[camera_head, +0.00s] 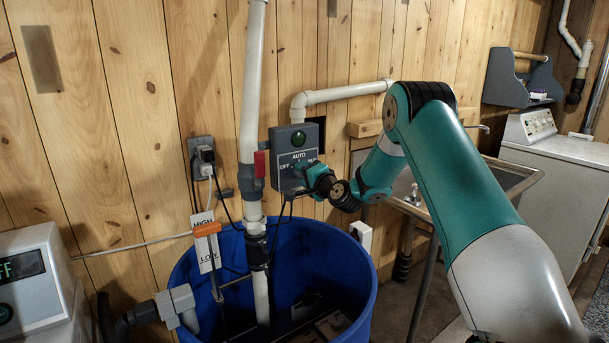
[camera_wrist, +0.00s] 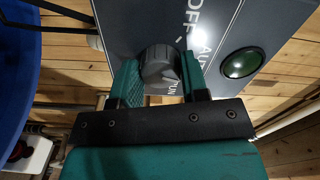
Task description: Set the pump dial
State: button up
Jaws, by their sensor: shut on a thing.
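The pump control box (camera_head: 285,170) is a grey box on the plank wall with OFF and AUTO labels and a third label partly covered. Its round grey dial (camera_wrist: 158,62) shows in the wrist view, and my gripper hides it in the head view. My gripper (camera_wrist: 158,70) is shut on the dial, with one teal finger on each side. It also shows at the box face in the head view (camera_head: 308,178). I cannot tell surely which label the dial points to. The box's round green lamp (camera_head: 298,138) looks dark, also in the wrist view (camera_wrist: 241,62).
A white pipe with a red-handled valve (camera_head: 261,163) rises just left of the box. A blue tub (camera_head: 350,285) stands below, with a HIGH/LOW float gauge (camera_head: 207,242). An outlet with plugs (camera_head: 204,157) is on the wall. A sink and a white appliance (camera_head: 560,165) stand right.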

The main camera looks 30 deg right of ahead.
jog(key=m+p, duration=0.2)
jog(key=m, duration=0.7)
jog(key=shift+d+r+p, duration=0.1)
jog(key=shift+p, duration=0.3)
jog(key=o, duration=0.9)
jog(key=shift+o, duration=0.2)
jog(key=s+b, duration=0.9)
jog(key=s, duration=0.8)
jog(key=shift+s+d, duration=0.25)
